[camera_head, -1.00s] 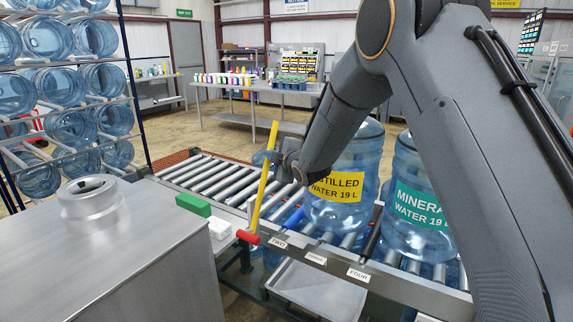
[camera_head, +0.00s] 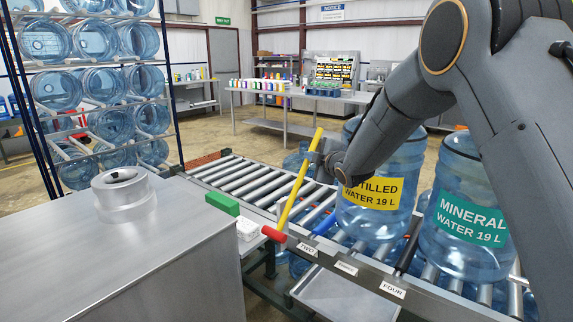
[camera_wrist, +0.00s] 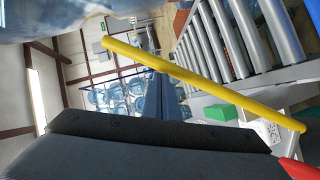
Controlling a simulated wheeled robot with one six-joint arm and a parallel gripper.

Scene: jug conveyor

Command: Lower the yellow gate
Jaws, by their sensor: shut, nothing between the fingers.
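The yellow gate (camera_head: 298,185) is a yellow bar with a red end (camera_head: 273,234) at the near edge of the roller conveyor. It stands raised and leans to the right in the head view. In the wrist view the yellow gate (camera_wrist: 205,84) runs diagonally across the picture. My gripper (camera_head: 314,160) is shut and empty, beside the upper part of the bar. Its dark finger (camera_wrist: 163,97) shows just below the bar in the wrist view. I cannot tell whether it touches the bar.
A Distilled water jug (camera_head: 377,205) and a Mineral water jug (camera_head: 465,215) stand on the conveyor (camera_head: 238,178), right of the gate. A blue bar (camera_head: 325,222) and a black bar (camera_head: 408,248) lie beside them. A metal cabinet (camera_head: 120,245) fills the left front.

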